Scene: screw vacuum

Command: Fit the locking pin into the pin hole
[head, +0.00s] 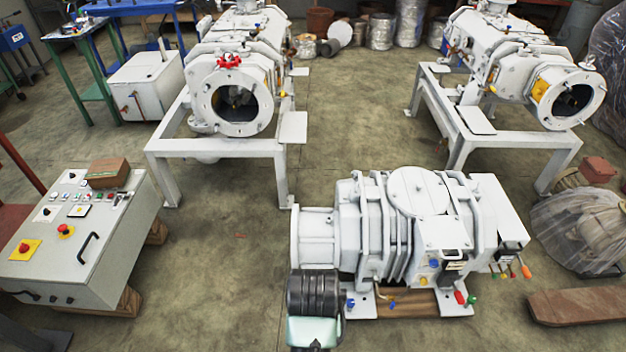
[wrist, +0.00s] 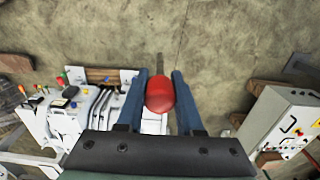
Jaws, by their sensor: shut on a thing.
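The locking pin (wrist: 160,92) has a rounded red head and a thin grey shaft that points up in the wrist view. My gripper (wrist: 159,74) has blue fingers on both sides of the red head and is shut on it. The pin is held in the air over the floor, beside the white pump. In the head view my arm's end covers the pin and the fingers. I cannot make out the pin hole in either view. The white screw vacuum pump (head: 390,222) lies in front of me, with several small coloured knobs and handles along its near side.
A grey control box (head: 75,240) stands at the left, with a brown block (head: 107,172) on top. Two more white machines stand on frames behind, at left (head: 238,95) and right (head: 530,75). A wooden board (head: 580,305) lies at right. The floor between the frames is clear.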

